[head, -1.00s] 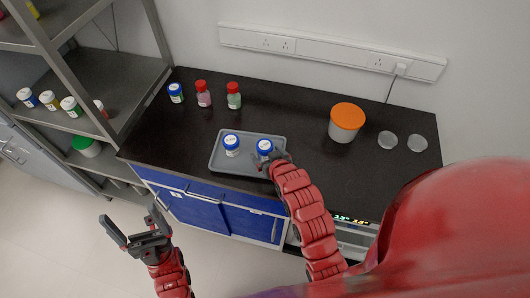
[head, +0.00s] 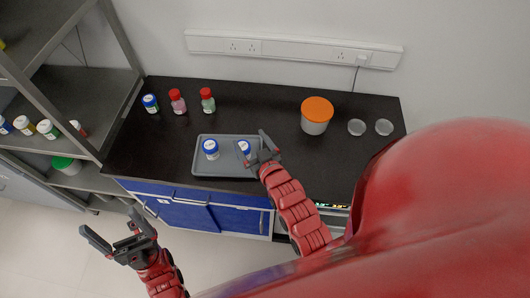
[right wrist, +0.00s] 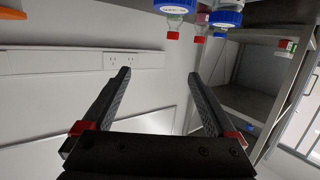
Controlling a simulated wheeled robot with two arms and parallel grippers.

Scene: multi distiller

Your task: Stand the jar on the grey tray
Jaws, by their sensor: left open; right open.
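Two white jars with blue lids stand upright on the grey tray (head: 227,173) in the head view: a left jar (head: 211,150) and a right jar (head: 244,148). My right gripper (head: 259,148) is open just to the right of the right jar. In the right wrist view its fingers (right wrist: 160,95) are spread with nothing between them. That view is upside down, with blue-lidded jars (right wrist: 228,17) at its top edge. My left gripper (head: 108,224) is open and empty, low in front of the bench.
On the bench, a blue-lidded bottle (head: 150,103) and two red-capped bottles (head: 177,101) stand behind the tray. An orange-lidded tub (head: 316,116) and two clear dishes (head: 357,127) are to the right. Shelving (head: 75,85) with small bottles stands at the left.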

